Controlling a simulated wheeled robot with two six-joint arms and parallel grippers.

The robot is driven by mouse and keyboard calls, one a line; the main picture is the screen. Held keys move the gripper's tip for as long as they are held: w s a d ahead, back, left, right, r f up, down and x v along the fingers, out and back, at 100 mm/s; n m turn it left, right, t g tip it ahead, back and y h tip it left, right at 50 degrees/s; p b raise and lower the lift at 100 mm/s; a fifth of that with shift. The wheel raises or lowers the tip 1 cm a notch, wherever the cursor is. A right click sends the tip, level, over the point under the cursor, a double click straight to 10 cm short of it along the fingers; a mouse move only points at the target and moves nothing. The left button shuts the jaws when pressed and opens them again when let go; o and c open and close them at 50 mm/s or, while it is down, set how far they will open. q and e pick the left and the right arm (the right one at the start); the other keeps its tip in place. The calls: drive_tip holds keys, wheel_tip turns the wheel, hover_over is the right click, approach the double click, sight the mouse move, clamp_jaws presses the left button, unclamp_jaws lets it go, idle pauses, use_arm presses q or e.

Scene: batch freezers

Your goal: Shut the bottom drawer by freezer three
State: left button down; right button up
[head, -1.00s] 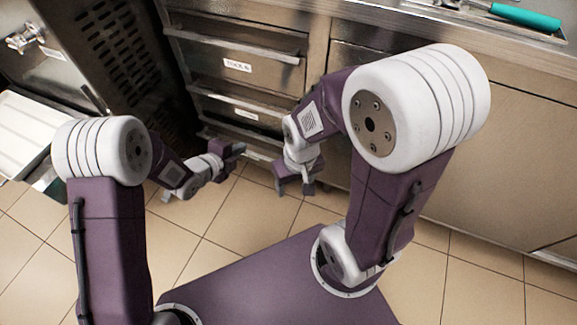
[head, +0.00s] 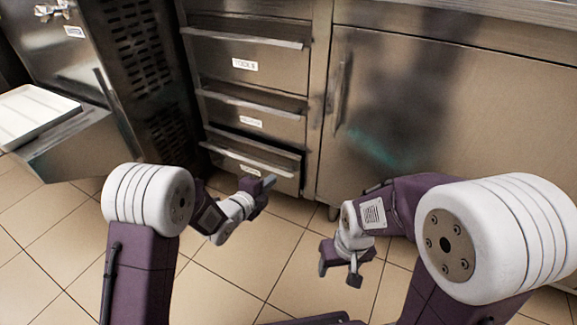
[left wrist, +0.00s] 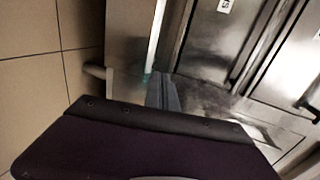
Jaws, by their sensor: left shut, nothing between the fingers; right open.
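The bottom drawer (head: 272,179) is the lowest of a metal stack in the head view. A dark gap shows above its front, so it stands a little out from the stack. My left gripper (head: 268,186) is shut and empty, close in front of the drawer's lower right part. I cannot tell whether it touches. Its shut fingers also show in the left wrist view (left wrist: 165,92), with metal drawer and cabinet surfaces beyond. My right gripper (head: 340,275) is open and empty, lower and to the right, above the floor.
The middle drawer (head: 280,127) and upper drawer (head: 280,75) above look shut. A cabinet door (head: 450,110) is to the right. A vented dark metal panel (head: 135,60) and a white tray (head: 30,113) are to the left. Tiled floor (head: 290,235) lies in front.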

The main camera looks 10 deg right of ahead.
use_arm(q)
drive_tip(key=p, duration=0.5)
approach(292, 161)
drive_tip(key=x, duration=0.3)
drive_tip(key=p+x, duration=0.1)
drive_tip(key=x, duration=0.1)
drive_tip(key=shift+w+d+f, duration=0.1)
drive_tip(key=shift+w+f, duration=0.15)
drive_tip(key=shift+f, duration=0.25)
drive_tip(key=shift+w+d+r, duration=0.1)
drive_tip(key=shift+w+d, duration=0.05)
drive_tip(key=shift+w, duration=0.1)
drive_tip(key=shift+w+d+r, duration=0.1)
drive_tip(key=shift+r, duration=0.1)
use_arm(e)
wheel_tip(292, 161, up, 7)
drive_tip(key=shift+f, duration=0.1)
